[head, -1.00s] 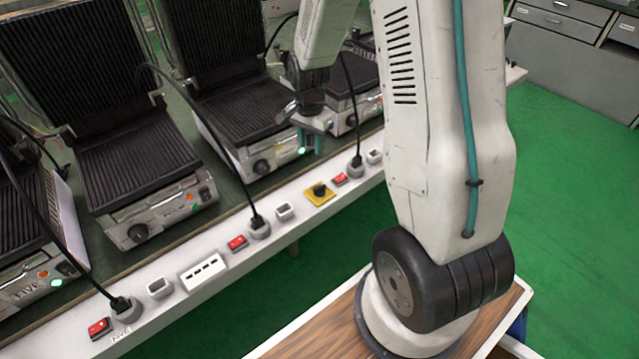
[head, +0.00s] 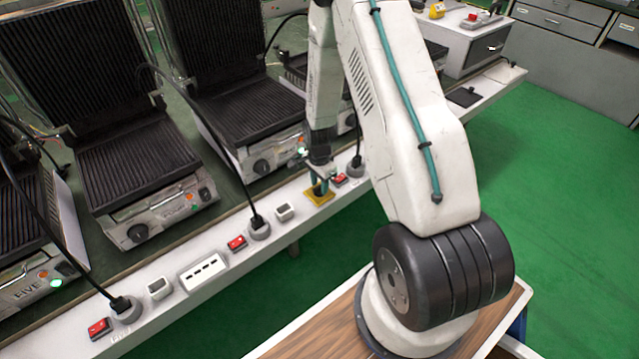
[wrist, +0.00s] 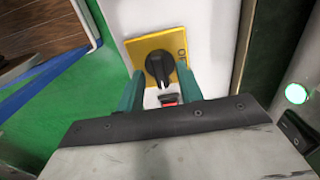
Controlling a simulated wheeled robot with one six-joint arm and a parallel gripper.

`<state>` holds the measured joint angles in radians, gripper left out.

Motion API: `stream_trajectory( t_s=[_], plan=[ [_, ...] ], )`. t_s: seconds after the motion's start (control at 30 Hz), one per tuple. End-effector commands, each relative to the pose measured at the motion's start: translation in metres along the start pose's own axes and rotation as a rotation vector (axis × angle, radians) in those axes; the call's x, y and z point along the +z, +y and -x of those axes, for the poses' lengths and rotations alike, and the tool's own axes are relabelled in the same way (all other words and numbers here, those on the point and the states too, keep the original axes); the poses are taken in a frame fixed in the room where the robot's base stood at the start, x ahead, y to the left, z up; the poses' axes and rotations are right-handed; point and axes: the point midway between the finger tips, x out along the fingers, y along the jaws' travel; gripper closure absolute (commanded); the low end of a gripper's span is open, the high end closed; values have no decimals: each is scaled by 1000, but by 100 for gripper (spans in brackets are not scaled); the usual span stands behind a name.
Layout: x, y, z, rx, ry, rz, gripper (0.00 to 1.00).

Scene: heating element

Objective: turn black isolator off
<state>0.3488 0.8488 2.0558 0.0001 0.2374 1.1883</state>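The black isolator is a black rotary knob (wrist: 160,68) on a yellow square plate (wrist: 140,47), set in the white front strip of the bench. In the head view the yellow plate (head: 315,200) is partly hidden by my gripper (head: 320,182), which points down over it. In the wrist view my gripper (wrist: 159,71) is open, with one green finger on each side of the knob. Whether the fingers touch the knob cannot be told. The knob's handle lies nearly upright in the wrist picture. Partial lettering shows at the plate's right edge.
A red switch (head: 340,179) and a plugged-in socket (head: 356,168) sit just right of the isolator; an empty socket (head: 284,212) is on its left. Contact grills (head: 235,110) stand behind the strip.

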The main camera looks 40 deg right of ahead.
Motion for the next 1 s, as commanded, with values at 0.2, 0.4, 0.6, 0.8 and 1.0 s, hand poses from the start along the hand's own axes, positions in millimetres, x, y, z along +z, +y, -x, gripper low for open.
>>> stream_trajectory(
  t_s=[0.2, 0.4, 0.6, 0.8, 1.0],
  plan=[
    [0, 0, -4, -1, 0, 1, 64],
    [0, 0, -3, -1, 0, 1, 91],
    [0, 0, -3, 0, 0, 2, 100],
    [0, 0, -3, -1, 0, 29, 100],
    [0, 0, -3, -1, 0, 125, 100]
  ],
)
